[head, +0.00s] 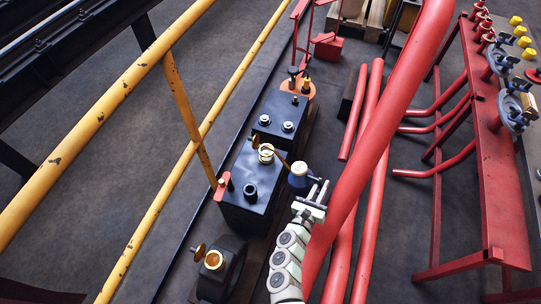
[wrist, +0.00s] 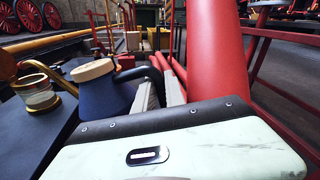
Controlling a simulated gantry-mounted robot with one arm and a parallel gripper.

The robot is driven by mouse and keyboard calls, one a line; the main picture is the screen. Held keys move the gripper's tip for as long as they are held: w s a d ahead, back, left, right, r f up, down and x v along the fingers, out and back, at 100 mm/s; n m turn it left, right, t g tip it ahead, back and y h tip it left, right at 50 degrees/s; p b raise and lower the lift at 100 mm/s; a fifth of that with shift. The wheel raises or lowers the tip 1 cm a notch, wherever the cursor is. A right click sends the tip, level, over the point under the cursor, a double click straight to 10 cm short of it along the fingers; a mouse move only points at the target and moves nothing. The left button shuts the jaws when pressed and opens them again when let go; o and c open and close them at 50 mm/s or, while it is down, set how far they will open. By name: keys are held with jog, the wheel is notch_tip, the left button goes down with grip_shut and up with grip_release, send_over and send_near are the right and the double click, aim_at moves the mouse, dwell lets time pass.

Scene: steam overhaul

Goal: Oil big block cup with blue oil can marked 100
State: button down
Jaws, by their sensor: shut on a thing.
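My gripper (head: 315,193) is shut on the black handle of a blue oil can (head: 299,180) with a cream top. The can also shows in the wrist view (wrist: 103,98), left of my fingers. No marking on it is readable. Its thin spout points up-left in the head view, its tip close to the brass-rimmed cup (head: 266,153) on the larger dark block (head: 250,192). I cannot tell whether the tip is over or inside the cup. The cup's brass lid stands open. In the wrist view a cream cup with a brass rim (wrist: 36,92) is left of the can.
A smaller dark block (head: 283,115) with two light cups stands beyond. A round dark part (head: 222,265) with an open brass cup is nearer. A thick red pipe (head: 380,115) runs close right of my arm. Yellow rails (head: 105,95) are left; a red bench (head: 500,170) is right.

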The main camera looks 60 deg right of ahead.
aim_at(322, 183)
jog(key=shift+r+n+p, duration=0.3)
jog(key=shift+r+p, duration=0.45)
jog(key=shift+p, duration=0.1)
dwell(0.3)
jog(key=shift+r+p, duration=0.3)
jog(key=shift+p, duration=0.05)
jog(key=shift+r+n+p, duration=0.3)
jog(key=shift+r+p, duration=0.05)
jog(key=shift+p, duration=0.1)
jog(key=shift+r+p, duration=0.35)
jog(key=shift+p, duration=0.05)
jog(key=shift+r, duration=0.15)
jog(key=shift+r+n+p, duration=0.2)
jog(key=shift+n+p, duration=0.1)
jog(key=shift+p, duration=0.1)
jog(key=shift+w+r+p, duration=0.1)
jog(key=shift+r+p, duration=0.2)
jog(key=shift+p, duration=0.1)
jog(key=shift+w+d+r+n+g+y+p, duration=0.15)
jog(key=shift+r+n+p, duration=0.2)
jog(key=shift+r+p, duration=0.45)
jog(key=shift+w+a+r+n+g+y+p, duration=0.15)
jog(key=shift+r+n+p, duration=0.2)
jog(key=shift+r+p, duration=0.35)
dwell(3.2)
